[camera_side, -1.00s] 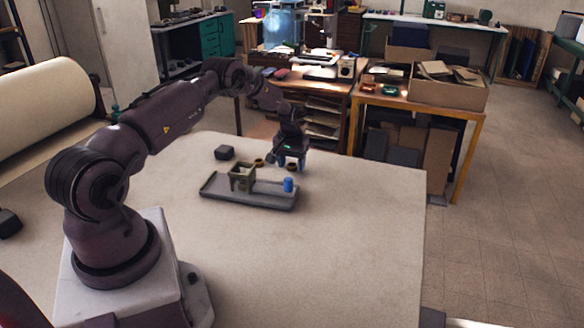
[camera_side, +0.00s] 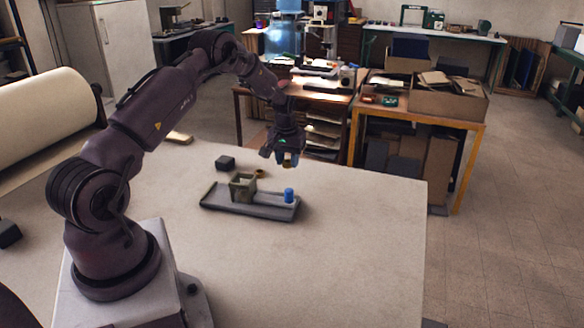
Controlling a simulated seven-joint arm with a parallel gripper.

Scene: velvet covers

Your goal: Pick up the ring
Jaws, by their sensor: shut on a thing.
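My gripper (camera_side: 280,158) is shut on a small brownish-gold ring (camera_side: 288,162) and holds it above the table, behind the tray. The fingers partly hide this ring. A second small brown ring (camera_side: 260,173) lies on the table, to the left of my gripper and behind the tray. It is too small to see in detail.
A dark grey tray (camera_side: 270,209) on the pale table (camera_side: 350,260) bears an olive square open holder (camera_side: 242,187) and a blue cylinder (camera_side: 289,195). A small black block (camera_side: 225,162) stands behind the tray on the left. The table's right and front areas are clear.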

